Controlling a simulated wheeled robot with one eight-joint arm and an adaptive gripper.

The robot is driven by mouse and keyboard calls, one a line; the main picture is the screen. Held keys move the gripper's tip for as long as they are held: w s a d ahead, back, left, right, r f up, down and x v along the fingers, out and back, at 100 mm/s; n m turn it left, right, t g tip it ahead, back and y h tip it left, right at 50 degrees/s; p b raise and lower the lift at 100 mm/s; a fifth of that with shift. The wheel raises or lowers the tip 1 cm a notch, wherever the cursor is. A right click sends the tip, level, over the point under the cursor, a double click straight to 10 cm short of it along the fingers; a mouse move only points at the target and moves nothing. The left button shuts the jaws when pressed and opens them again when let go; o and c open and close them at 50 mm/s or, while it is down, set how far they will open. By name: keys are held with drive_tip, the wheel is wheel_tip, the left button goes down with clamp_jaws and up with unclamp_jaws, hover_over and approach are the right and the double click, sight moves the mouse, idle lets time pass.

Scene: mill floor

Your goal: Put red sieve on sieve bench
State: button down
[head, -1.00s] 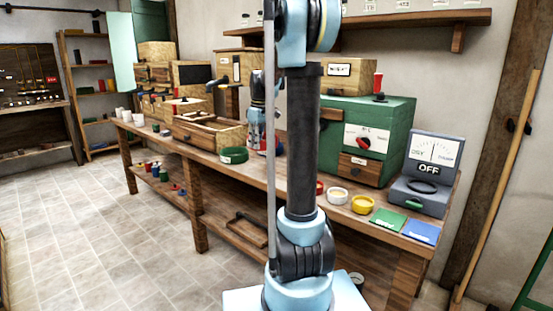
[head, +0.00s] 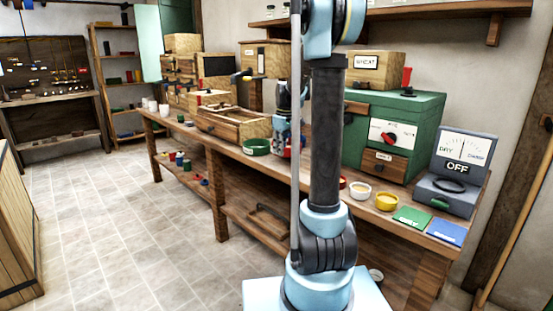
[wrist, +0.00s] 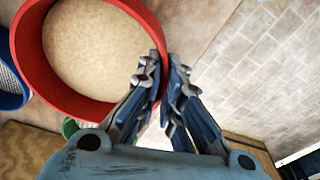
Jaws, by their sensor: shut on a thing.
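The red sieve (wrist: 28,62), a round red ring with a pale tan inside, fills the upper left of the wrist view. My gripper (wrist: 163,78) is shut on the right side of its rim, with one finger on each side of the wall. In the head view my arm hides most of the gripper and the sieve. A long wooden bench (head: 228,157) runs along the wall there; I cannot tell whether it is the sieve bench. A green ring (head: 257,147) lies on it.
In the wrist view a blue sieve (wrist: 8,88) and a green object (wrist: 70,128) show beyond the red sieve. The bench holds wooden boxes, a green machine (head: 400,125) and a grey meter (head: 458,175). A wooden cabinet (head: 18,235) stands left. Tiled floor (head: 110,220) between is clear.

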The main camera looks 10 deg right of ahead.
drive_tip(key=shift+f, duration=1.85)
drive_tip(key=c, duration=1.8)
unclamp_jaws()
drive_tip(key=shift+o, duration=0.2)
